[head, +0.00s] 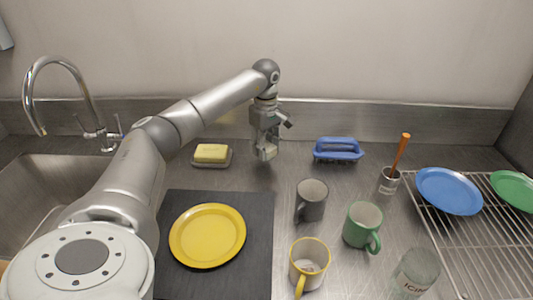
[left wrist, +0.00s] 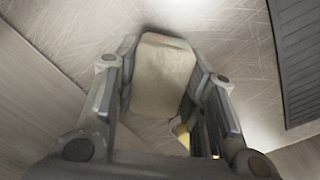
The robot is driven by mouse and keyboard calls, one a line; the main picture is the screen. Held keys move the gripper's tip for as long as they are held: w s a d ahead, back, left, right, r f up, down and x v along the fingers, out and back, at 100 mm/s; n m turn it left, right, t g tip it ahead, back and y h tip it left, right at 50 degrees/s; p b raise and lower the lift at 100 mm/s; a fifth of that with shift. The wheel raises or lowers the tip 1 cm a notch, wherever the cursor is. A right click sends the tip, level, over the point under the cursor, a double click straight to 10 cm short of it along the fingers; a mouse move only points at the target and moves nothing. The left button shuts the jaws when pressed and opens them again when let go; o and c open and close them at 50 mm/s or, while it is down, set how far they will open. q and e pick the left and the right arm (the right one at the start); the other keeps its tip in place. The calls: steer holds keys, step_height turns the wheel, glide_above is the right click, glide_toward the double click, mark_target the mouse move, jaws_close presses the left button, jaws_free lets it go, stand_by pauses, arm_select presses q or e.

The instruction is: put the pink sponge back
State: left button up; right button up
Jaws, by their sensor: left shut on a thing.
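My left gripper (head: 266,140) is near the back wall, above the counter right of the yellow sponge. It is shut on a pale beige block (left wrist: 163,75), which sits between its two fingers in the left wrist view. The block looks like a sponge but shows no clear pink. In the head view it is mostly hidden by the fingers, and I cannot tell whether it touches the counter. A yellow sponge (head: 211,153) lies on a small dish (head: 199,163) to the left. My right gripper is not in view.
Nearer stand a grey mug (head: 312,200), a green mug (head: 362,225), a yellow-rimmed mug (head: 309,264) and a glass (head: 415,272). A yellow plate (head: 208,235) is on a dark mat (head: 258,215). A rack (head: 480,250) is right.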

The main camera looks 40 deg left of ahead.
mark_target(267, 144)
arm_select(q)
steer(key=shift+w+f, duration=0.1)
steer(key=shift+f, duration=0.1)
steer(key=shift+w+f, duration=0.1)
steer(key=shift+f, duration=1.5)
steer(key=shift+f, duration=0.15)
steer(key=o, duration=0.9)
step_height(267, 144, up, 12)
steer(key=shift+r+b, duration=0.2)
steer(key=shift+b, duration=0.2)
